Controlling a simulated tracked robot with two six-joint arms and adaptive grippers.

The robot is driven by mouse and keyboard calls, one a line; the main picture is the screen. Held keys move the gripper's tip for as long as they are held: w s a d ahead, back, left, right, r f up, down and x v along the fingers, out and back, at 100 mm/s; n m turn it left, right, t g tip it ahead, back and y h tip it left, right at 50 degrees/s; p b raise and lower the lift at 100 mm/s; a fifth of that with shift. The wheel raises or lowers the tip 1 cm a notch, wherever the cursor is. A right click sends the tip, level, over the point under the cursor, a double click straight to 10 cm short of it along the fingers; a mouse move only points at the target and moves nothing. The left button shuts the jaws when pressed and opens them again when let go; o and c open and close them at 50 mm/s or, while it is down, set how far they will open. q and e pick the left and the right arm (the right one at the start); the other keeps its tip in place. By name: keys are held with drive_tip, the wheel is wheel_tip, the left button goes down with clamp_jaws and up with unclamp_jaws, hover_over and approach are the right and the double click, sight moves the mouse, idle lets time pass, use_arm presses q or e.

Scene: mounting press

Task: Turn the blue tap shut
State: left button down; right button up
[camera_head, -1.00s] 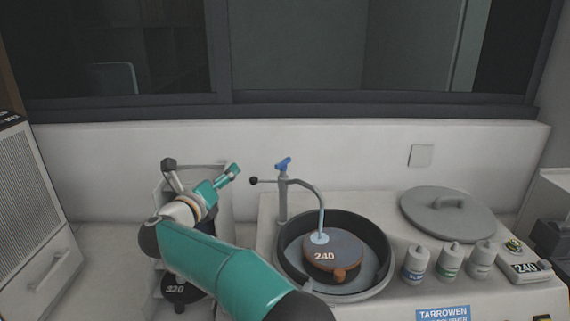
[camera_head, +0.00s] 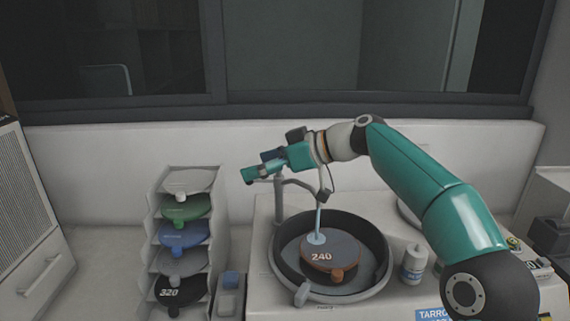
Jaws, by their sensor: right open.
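The tap is a grey post (camera_head: 279,208) with a curved spout at the back left of the black-rimmed bowl (camera_head: 382,262). A pale blue water stream (camera_head: 318,218) runs from the spout onto the disc marked 240 (camera_head: 322,254). My right gripper (camera_head: 263,166) reaches in from the right at the top of the post, with teal fingers open. The blue handle is mostly hidden there; a dark blue patch (camera_head: 271,155) shows between the fingers. I cannot tell whether they touch it. My left gripper is not in view.
A rack (camera_head: 152,210) of several coloured discs stands left of the bowl. A white bottle (camera_head: 413,265) stands right of it, and a grey lid (camera_head: 408,213) is partly hidden behind my right arm. A window ledge (camera_head: 120,113) runs behind.

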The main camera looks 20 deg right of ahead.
drive_tip(key=s+d+r+m+t+h, duration=0.1)
drive_tip(key=s+d+m+t+h, duration=0.1)
drive_tip(key=d, duration=0.7)
drive_tip(key=s+d+r+m+t+h, duration=0.1)
drive_tip(key=d, duration=0.8)
drive_tip(key=p+x, duration=0.5)
drive_tip(key=x, duration=1)
drive_tip(key=shift+w+a, duration=0.15)
drive_tip(key=shift+w, duration=0.05)
drive_tip(key=shift+w+a+f, duration=0.25)
drive_tip(key=shift+w+a, duration=0.05)
drive_tip(key=shift+w, duration=0.1)
